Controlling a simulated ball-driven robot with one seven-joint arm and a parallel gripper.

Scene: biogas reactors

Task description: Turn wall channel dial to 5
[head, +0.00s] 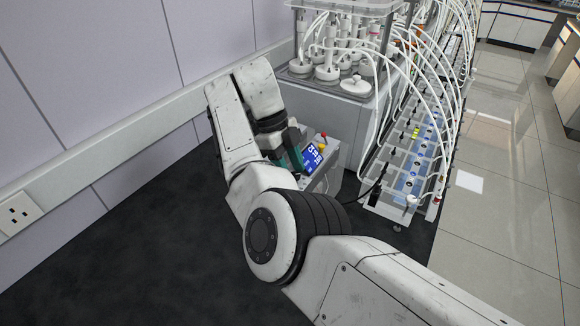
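A small light grey control box (325,165) stands at the foot of the reactor bench. Its blue display (312,158) shows white characters, too small to read with certainty. A red knob or button (323,134) and a yellow one (321,147) sit by the display. My gripper (291,153), dark with teal parts, is right at the left side of the box, in front of or beside the display. I cannot tell whether it touches the box or how far its fingers are apart. No channel dial can be made out; my arm and gripper hide part of the box.
A wall rail (110,138) and a wall socket (19,213) are at the left. Reactor vessels (328,62) stand on the bench behind the box. A long rack (405,185) with many white tubes runs along the right. Dark floor (150,240) lies clear at the lower left.

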